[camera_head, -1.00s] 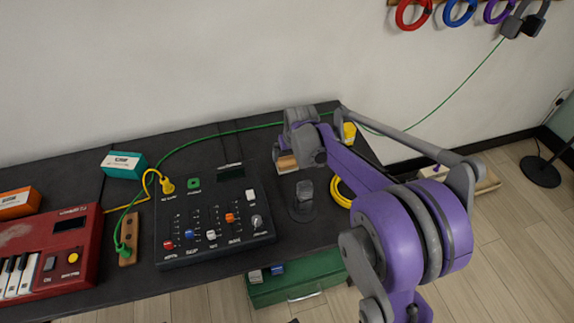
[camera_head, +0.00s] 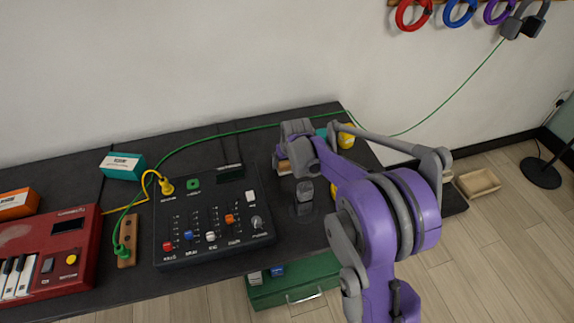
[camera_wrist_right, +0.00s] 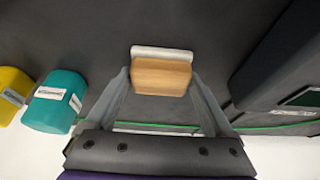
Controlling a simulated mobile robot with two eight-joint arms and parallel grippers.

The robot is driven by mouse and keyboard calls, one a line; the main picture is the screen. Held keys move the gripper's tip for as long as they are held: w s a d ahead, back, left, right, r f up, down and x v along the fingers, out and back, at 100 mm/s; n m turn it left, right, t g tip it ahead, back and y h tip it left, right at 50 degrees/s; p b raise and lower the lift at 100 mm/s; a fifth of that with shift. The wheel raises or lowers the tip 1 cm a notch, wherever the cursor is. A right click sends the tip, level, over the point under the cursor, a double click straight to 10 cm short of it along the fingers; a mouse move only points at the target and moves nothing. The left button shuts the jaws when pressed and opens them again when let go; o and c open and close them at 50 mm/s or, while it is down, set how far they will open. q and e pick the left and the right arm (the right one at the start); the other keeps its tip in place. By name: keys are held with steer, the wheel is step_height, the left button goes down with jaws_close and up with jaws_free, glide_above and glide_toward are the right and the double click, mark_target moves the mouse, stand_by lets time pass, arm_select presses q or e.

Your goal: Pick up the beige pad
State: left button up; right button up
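The pad shows in the right wrist view as a small block with a tan wooden face (camera_wrist_right: 160,77) and a pale strip (camera_wrist_right: 162,52) along one edge. It lies on the black table between the two fingers of my right gripper (camera_wrist_right: 160,73). The fingertips are close to its two ends, and contact is not clear. My left gripper is out of view.
A black mixer (camera_head: 210,250) stands left of the right gripper, a dark knob-like part (camera_head: 305,191) in front. Teal (camera_wrist_right: 55,100) and yellow (camera_wrist_right: 14,92) containers are beside the gripper. A green cable (camera_head: 235,130) runs along the back. A red keyboard (camera_head: 60,250) is far left.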

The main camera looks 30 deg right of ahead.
steer(key=c, duration=0.3)
step_height(320, 180, up, 10)
steer(key=shift+p, duration=0.6)
steer(key=shift+c, duration=0.2)
